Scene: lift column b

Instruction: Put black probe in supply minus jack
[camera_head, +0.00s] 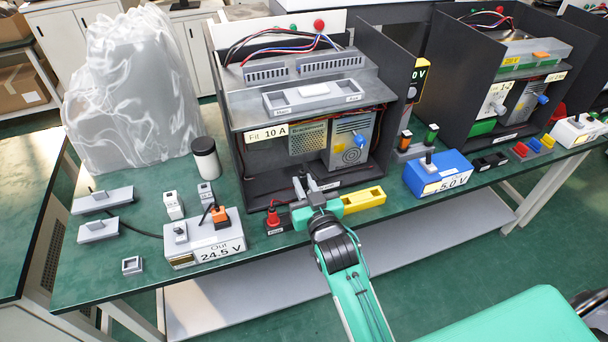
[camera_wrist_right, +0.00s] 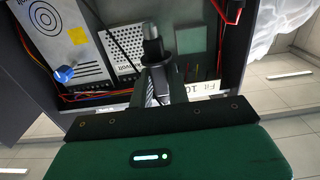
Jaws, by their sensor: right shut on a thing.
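My right gripper (camera_head: 312,190) is in front of the open black cabinet, above the front of the bench. It is shut on a thin dark piece that I take to be the black probe; in the wrist view the probe (camera_wrist_right: 152,45) stands up between the fingers, its dark body with a grey band. A red probe (camera_head: 273,217) stands in a dark holder just left of the gripper. I cannot tell which spot is the minus jack. My left gripper is not visible.
A yellow tray (camera_head: 364,199) lies right of my gripper. A blue box (camera_head: 437,175) marked 5.0 V stands further right. The cabinet wall (camera_head: 236,160) rises behind the gripper.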

